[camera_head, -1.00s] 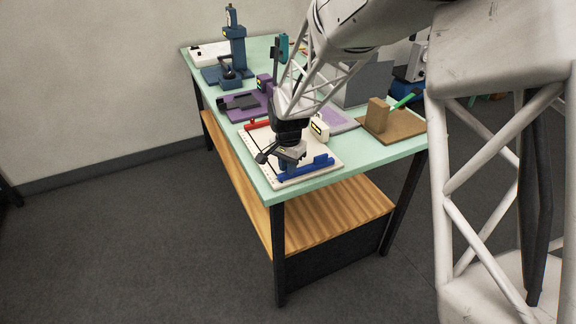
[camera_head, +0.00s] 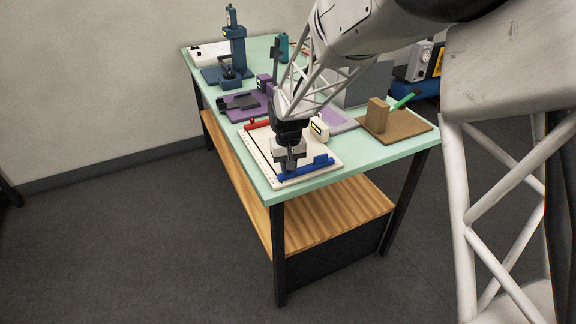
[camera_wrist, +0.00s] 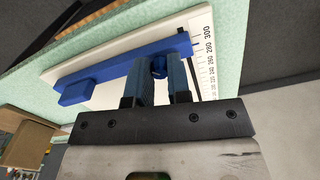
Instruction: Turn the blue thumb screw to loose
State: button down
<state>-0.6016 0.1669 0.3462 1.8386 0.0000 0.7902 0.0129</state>
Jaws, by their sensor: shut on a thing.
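The blue thumb screw (camera_wrist: 159,68) shows in the wrist view between the tips of my gripper (camera_wrist: 160,80). My gripper is shut on it, and the fingers hide its sides. The screw sits at the blue bar (camera_wrist: 110,72), close to the bar's end by the printed scale (camera_wrist: 208,60). In the head view my gripper (camera_head: 290,160) points down over the white board (camera_head: 262,158), at the blue bar (camera_head: 310,170). The screw itself is hidden there behind my gripper.
A red bar (camera_head: 258,124) lies across the far part of the white board. A brown board with a block (camera_head: 376,115) stands to the right. A purple fixture (camera_head: 240,103) and a dark blue press (camera_head: 235,50) stand farther back. The table's front edge is close.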

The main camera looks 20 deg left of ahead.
jog(key=n, duration=0.4)
jog(key=shift+n, duration=0.3)
jog(key=n, duration=0.4)
jog(key=shift+n, duration=0.4)
jog(key=c, duration=1.1)
grip_release()
jog(key=shift+o, duration=0.2)
jog(key=shift+r, duration=0.1)
jog(key=shift+r, duration=3.8)
